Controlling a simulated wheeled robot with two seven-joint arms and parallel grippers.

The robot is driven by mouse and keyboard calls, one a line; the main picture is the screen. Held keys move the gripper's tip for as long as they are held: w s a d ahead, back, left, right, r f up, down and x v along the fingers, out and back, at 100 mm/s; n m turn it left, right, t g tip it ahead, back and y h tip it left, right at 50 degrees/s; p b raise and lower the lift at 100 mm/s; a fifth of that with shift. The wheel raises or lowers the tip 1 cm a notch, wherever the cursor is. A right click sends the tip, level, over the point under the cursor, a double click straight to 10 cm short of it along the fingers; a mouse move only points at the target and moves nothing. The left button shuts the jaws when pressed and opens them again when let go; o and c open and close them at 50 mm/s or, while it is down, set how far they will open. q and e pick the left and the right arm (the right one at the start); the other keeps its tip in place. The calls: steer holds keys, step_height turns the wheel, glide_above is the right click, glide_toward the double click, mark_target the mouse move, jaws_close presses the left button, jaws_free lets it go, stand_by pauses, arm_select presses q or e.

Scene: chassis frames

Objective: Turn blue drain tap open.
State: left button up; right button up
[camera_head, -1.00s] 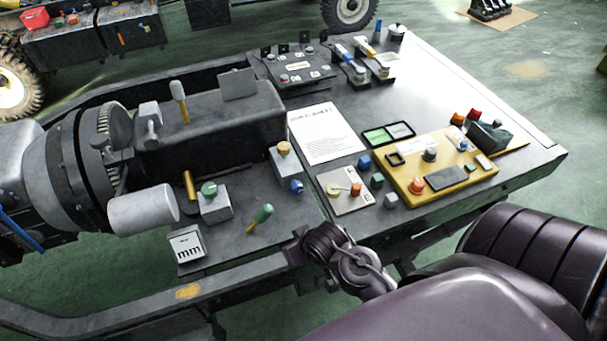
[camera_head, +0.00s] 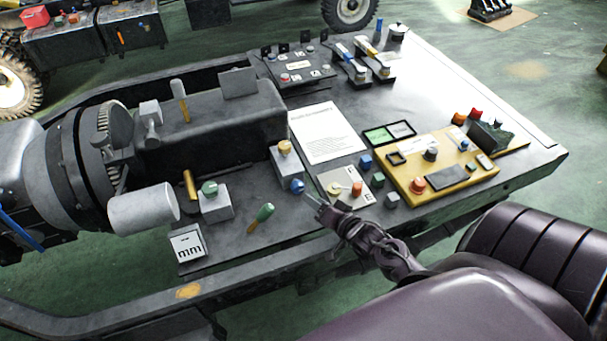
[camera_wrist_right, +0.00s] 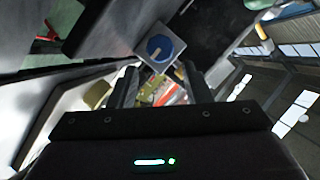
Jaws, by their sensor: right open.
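The blue drain tap (camera_head: 297,186) is a small round blue knob on the lower front of a grey block with a yellow-topped knob (camera_head: 284,148). In the right wrist view the blue tap (camera_wrist_right: 159,48) faces me, with a pale pointer mark on it, on a light square mount. My right gripper (camera_head: 313,199) is just to the right of the tap in the head view. Its two fingers (camera_wrist_right: 158,88) stand apart, open and empty, with the tap ahead of and between them. I cannot tell any contact. My left gripper is not in view.
A green-handled lever (camera_head: 262,218) and a green-knobbed block (camera_head: 214,203) stand to the left of the tap. A paper sheet (camera_head: 325,132) lies behind.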

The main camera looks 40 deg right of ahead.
mark_target(300, 190)
steer(key=x, duration=0.6)
steer(key=shift+w+f, duration=0.15)
steer(key=shift+w, duration=0.1)
steer(key=c, duration=0.7)
